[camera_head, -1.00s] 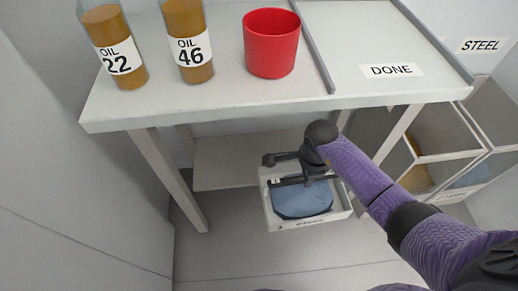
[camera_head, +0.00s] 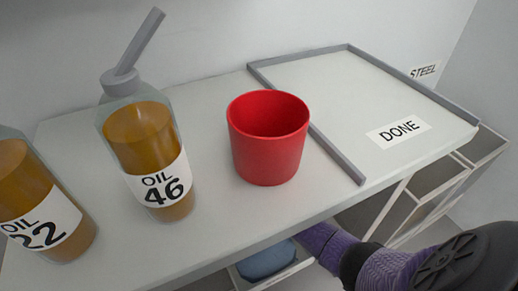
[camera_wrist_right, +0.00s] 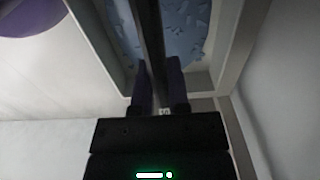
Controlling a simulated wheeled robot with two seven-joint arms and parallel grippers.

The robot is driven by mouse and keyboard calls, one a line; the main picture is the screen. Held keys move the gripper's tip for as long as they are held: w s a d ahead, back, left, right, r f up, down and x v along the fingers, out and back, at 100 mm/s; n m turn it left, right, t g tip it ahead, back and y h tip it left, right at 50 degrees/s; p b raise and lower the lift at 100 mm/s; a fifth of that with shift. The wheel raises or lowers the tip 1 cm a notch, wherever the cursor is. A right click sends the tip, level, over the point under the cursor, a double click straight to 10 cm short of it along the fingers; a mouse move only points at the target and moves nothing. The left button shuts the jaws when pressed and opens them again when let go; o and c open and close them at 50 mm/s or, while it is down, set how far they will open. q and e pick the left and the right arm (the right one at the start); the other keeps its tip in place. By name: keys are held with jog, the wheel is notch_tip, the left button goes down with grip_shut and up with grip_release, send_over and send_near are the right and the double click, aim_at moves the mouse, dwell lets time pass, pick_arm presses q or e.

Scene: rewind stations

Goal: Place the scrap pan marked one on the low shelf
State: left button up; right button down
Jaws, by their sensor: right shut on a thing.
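The scrap pan (camera_head: 298,264) is a pale box with blue scrap in it. In the head view only part of it shows, below the tabletop's front edge, and its mark is hidden. It also shows close up in the right wrist view (camera_wrist_right: 236,50). My right gripper (camera_wrist_right: 160,84) is shut on the pan's wall there. In the head view my purple right arm reaches under the table edge and the gripper is hidden. The low shelf is hidden behind the tabletop in the head view. My left gripper is not in view.
On the tabletop (camera_head: 215,215) stand oil bottle 22 (camera_head: 38,200), oil bottle 46 (camera_head: 150,160) and a red cup (camera_head: 268,140). A grey-railed area marked DONE (camera_head: 398,131) lies at the right. Open bins (camera_head: 440,178), near the STEEL label, stand beyond the table's right end.

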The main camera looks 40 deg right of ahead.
aim_at(264, 254)
notch_tip(264, 254, down, 4)
jog(key=shift+b, duration=1.15)
jog(key=shift+r, duration=0.3)
jog(key=shift+f, duration=0.15)
jog(key=c, duration=1.1)
grip_release()
jog(key=shift+f, duration=0.1)
jog(key=o, duration=0.5)
